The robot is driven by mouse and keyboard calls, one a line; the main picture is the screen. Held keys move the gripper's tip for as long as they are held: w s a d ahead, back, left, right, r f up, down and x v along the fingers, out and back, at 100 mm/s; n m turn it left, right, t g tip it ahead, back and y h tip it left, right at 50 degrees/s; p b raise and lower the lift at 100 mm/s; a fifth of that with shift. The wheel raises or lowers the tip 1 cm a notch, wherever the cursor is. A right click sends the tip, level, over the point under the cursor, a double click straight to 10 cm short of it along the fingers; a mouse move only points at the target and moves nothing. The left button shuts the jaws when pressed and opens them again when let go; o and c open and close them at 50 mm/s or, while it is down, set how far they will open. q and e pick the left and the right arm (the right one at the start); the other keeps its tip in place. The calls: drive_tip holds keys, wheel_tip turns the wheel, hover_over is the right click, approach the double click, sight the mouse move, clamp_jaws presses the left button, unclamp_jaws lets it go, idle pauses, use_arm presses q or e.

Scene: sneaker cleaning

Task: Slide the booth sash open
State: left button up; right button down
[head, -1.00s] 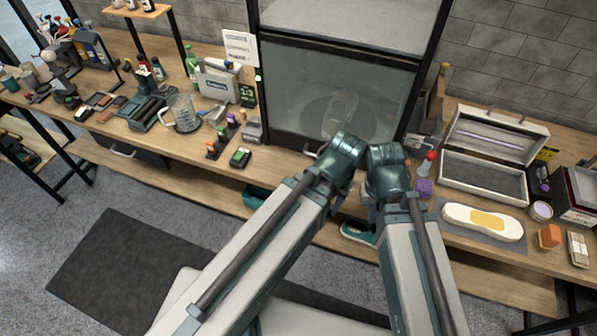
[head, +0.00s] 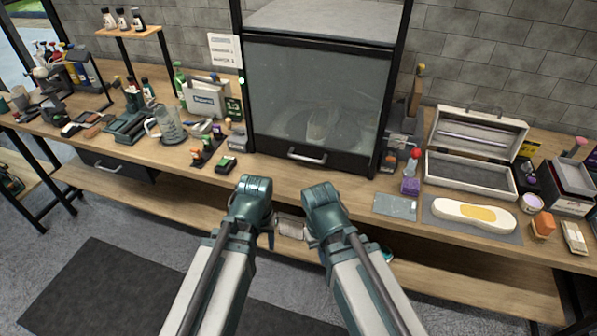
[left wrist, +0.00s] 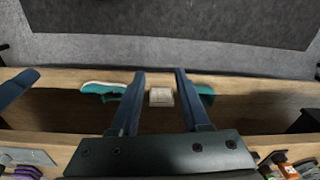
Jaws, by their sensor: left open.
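The booth sash (head: 312,95) is a dark-framed glass panel, down across the booth front, with its lower edge at the bench top. Its pale bar handle (head: 307,156) runs along the bottom rail and is clear of both grippers. Behind the glass a pale shoe-like shape (head: 318,124) stands on a round plate, dimly seen. My left gripper (head: 268,236) is in front of the bench edge, below the handle; in the left wrist view its two fingers (left wrist: 157,98) are apart with nothing gripped. My right gripper (head: 310,234) is beside it, its fingers mostly hidden.
A small pale box (left wrist: 161,97) and teal shoes (left wrist: 104,90) are on the lower shelf. Right of the booth are a purple block (head: 410,186), an open case (head: 470,178) and a pale sole (head: 474,215). A pitcher (head: 168,124) stands left. Bench top before the sash is clear.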

use_arm(q)
drive_tip(key=w+f+n+t+h+b, duration=0.2)
drive_tip(key=w+f+n+t+b, duration=0.3)
drive_tip(key=w+f+b, duration=0.45)
drive_tip(key=w+d+r+n+t, duration=0.1)
drive_tip(key=r+n, duration=0.1)
drive_tip(key=w+d+r+n+t+h, duration=0.1)
drive_tip(key=w+d+r+t, duration=0.1)
drive_tip(key=w+d+r+n+t+h+b, duration=0.1)
drive_tip(key=w+d+r+n+t, duration=0.1)
drive_tip(key=r, duration=0.1)
drive_tip(key=shift+w+d+n, duration=0.15)
drive_tip(key=shift+n, duration=0.15)
wheel_tip(320, 180, up, 8)
drive_tip(key=w+d+n+t, duration=0.2)
drive_tip(key=n+t, duration=0.2)
drive_tip(key=n, duration=0.1)
drive_tip(key=shift+w+d+n+h, duration=0.3)
drive_tip(key=shift+w+h, duration=0.05)
drive_tip(key=shift+h, duration=0.05)
drive_tip(key=shift+w, duration=0.1)
